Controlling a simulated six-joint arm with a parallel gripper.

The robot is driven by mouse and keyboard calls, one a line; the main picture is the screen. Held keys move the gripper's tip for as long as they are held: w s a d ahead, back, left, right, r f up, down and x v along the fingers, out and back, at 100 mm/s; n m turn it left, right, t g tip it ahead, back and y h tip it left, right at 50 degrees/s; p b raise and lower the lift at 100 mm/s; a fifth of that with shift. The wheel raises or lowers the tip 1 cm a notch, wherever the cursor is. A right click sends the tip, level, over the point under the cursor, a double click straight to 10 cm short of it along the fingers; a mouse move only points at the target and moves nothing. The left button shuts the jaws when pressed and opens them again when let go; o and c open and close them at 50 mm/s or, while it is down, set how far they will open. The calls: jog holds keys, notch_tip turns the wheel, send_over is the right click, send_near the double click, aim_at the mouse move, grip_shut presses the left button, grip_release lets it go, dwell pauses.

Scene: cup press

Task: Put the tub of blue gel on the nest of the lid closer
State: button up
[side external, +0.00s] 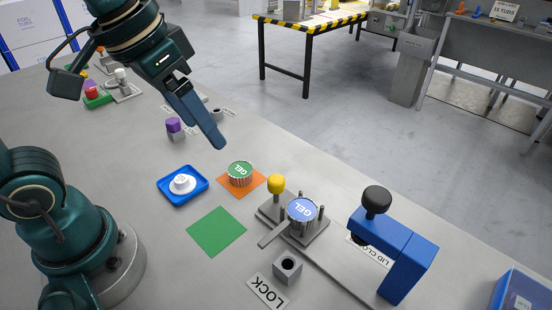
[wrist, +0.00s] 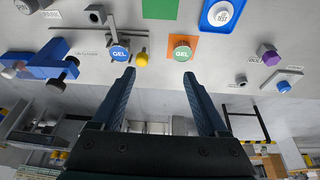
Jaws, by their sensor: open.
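The tub of blue gel (side external: 302,210), with a blue lid marked GEL, sits upright among the small posts on the grey nest plate (side external: 314,240) of the lid closer. It also shows in the wrist view (wrist: 120,53). The lid closer's blue press frame (side external: 408,262) with a black knob stands to the right of the tub. A yellow knob (side external: 276,183) stands at the plate's back left. My gripper (side external: 212,135) is open and empty, raised above the table and left of the tub. Both fingers (wrist: 159,73) show apart in the wrist view.
A green-lidded gel tub (side external: 240,173) stands on an orange square. Left of it is a blue tray (side external: 163,188) with a white item. A bare green square (side external: 216,231) lies in front. A grey block (side external: 287,267) stands near the LOCK label (side external: 267,291).

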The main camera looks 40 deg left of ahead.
jog(key=shift+t, duration=0.8)
jog(key=s+f, duration=0.1)
jog(key=s+a+f, duration=0.1)
jog(key=s, duration=0.1)
jog(key=s+a+f, duration=0.1)
jog(key=shift+s+f, duration=0.15)
jog(key=shift+f, duration=0.05)
